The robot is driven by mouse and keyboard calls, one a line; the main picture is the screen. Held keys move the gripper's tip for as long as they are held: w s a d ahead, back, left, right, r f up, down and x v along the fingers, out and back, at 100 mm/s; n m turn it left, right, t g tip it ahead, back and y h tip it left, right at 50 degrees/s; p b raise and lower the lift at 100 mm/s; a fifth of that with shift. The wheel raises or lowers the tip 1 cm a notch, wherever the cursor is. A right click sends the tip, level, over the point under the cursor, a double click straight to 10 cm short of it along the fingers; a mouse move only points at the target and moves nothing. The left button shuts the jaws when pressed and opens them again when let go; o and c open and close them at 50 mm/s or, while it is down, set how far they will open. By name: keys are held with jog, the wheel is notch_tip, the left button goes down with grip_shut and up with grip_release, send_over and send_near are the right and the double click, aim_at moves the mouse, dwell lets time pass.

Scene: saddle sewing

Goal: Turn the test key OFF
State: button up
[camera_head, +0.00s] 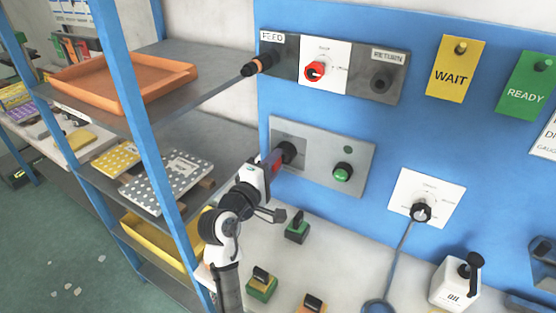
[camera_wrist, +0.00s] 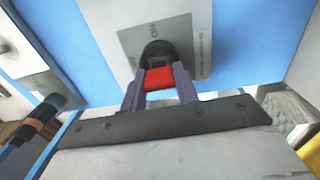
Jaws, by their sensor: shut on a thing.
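The test key shows as a red grip (camera_wrist: 158,78) in front of a round black switch body on a grey panel (camera_head: 318,150). The panel's printed plate (camera_wrist: 190,32) has small lettering that looks like "ON", seen from an odd angle. My gripper (camera_wrist: 158,88) is shut on the red key, one finger on each side. In the head view my gripper (camera_head: 277,157) reaches the panel's left part, at the black switch (camera_head: 289,150). The key's turned position cannot be read clearly, as the fingers cover much of it.
A green button (camera_head: 342,172) sits on the same panel, right of the switch. Above is a red knob (camera_head: 315,72) between the FEED and RETURN fittings. A shelf rack (camera_head: 145,125) with an orange tray (camera_head: 120,85) stands close on the left. Blocks lie on the bench below.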

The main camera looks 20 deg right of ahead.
jog(key=o, duration=1)
jog(key=v, duration=0.5)
jog(key=shift+r, duration=0.15)
